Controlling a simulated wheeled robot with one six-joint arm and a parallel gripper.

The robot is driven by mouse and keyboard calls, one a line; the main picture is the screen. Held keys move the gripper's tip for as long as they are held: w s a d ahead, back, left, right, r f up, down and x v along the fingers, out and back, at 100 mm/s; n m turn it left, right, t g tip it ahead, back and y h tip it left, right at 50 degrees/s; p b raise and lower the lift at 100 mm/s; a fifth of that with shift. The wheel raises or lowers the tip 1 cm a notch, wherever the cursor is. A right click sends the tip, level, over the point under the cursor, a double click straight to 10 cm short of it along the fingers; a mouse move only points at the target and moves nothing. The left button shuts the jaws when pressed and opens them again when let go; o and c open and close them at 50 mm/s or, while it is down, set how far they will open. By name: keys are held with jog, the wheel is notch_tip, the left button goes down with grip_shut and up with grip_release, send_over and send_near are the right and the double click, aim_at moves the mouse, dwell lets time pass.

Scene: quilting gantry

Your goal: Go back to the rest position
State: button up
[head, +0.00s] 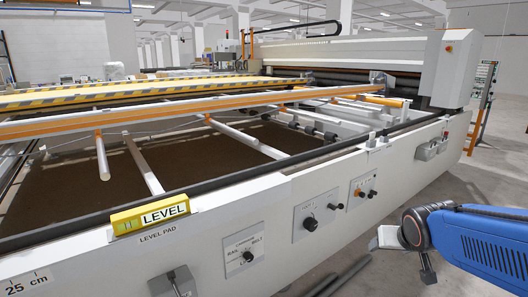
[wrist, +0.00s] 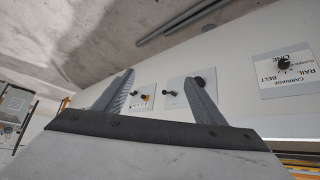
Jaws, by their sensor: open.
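My gripper (wrist: 163,78) shows in the wrist view with its two grey fingers spread apart and nothing between them. Behind the gap is the machine's white front panel with its knobs. In the head view my blue arm reaches in from the lower right, with the gripper end in front of the panel and apart from it. The fingertips are hard to make out there. The long white quilting gantry (head: 235,240) fills most of the head view.
A yellow level (head: 150,217) lies on the front rail above the "LEVEL PAD" label. Knob plates (head: 306,217) and a rail/belt selector (head: 246,256) are on the front panel. A grey box (head: 432,148) sticks out further right. Concrete floor (head: 490,180) is open at the right.

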jog(key=s+a+n+g+y, duration=0.1)
jog(key=s+a, duration=0.1)
jog(key=s, duration=0.7)
jog(key=s+a+n+g, duration=0.1)
jog(key=s+a+g, duration=0.1)
jog(key=s, duration=0.7)
jog(key=shift+a+r+y, duration=0.35)
jog(key=shift+a+y, duration=0.05)
jog(key=shift+a, duration=0.4)
